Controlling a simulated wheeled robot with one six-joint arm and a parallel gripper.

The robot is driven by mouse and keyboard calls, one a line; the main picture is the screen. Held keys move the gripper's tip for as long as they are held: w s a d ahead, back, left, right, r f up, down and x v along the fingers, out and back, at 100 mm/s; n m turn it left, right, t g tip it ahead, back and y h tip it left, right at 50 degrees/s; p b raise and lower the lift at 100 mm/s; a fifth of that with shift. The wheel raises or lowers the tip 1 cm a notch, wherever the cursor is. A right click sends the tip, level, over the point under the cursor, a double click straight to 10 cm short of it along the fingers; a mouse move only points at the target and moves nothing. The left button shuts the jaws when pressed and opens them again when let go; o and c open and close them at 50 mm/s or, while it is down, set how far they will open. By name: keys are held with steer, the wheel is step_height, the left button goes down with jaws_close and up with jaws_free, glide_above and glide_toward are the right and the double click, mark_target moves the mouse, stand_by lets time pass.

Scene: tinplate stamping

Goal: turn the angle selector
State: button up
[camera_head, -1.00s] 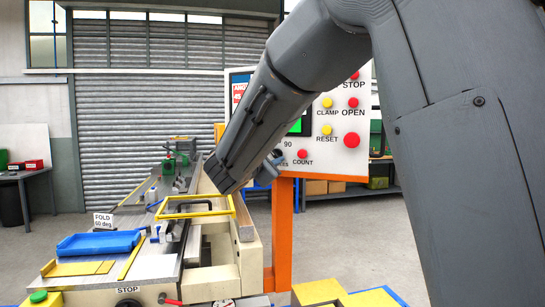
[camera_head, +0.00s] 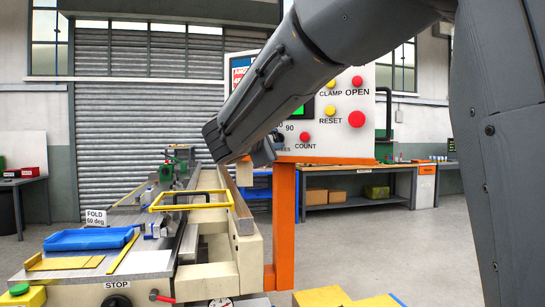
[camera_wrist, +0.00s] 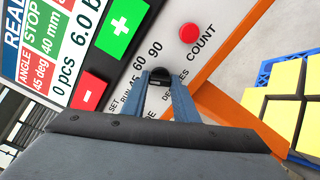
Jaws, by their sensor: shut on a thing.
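The angle selector is a small black knob (camera_wrist: 160,75) on the control panel, beside the printed 45, 60 and 90 marks in the wrist view. My gripper (camera_wrist: 161,84) is shut on it, with one blue-grey finger on each side. The knob's pointer is too small to read. In the head view my gripper (camera_head: 265,153) is at the panel's lower left, and my arm hides most of the selector. The control panel (camera_head: 336,137) stands on an orange post. The panel's screen in the wrist view (camera_wrist: 62,50) reads ANGLE 45 deg. A card (camera_head: 96,217) reads FOLD 60 deg.
A red COUNT button (camera_wrist: 190,33) is close to the knob, and green plus (camera_wrist: 120,27) and red minus (camera_wrist: 88,96) keys are nearby. The folding machine (camera_head: 220,272) with a yellow frame (camera_head: 190,208) lies below my arm. Open floor lies to the right.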

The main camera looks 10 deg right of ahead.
steer(key=m+b, duration=0.1)
steer(key=b, duration=0.3)
steer(key=m+b, duration=0.2)
steer(key=b, duration=0.1)
steer(key=shift+f+m+b, duration=0.25)
steer(key=shift+m+b, duration=0.05)
steer(key=shift+b, duration=0.1)
steer(key=shift+r+m+b, duration=0.1)
steer(key=shift+m+b, duration=0.4)
steer(key=shift+b, duration=0.65)
steer(key=shift+r+m+b, duration=0.1)
steer(key=shift+m+b, duration=0.2)
steer(key=shift+b, duration=0.2)
steer(key=o, duration=1.1)
steer(key=shift+c, duration=0.2)
steer(key=v, duration=0.7)
steer(key=shift+s+a, duration=0.25)
steer(key=shift+s, duration=0.1)
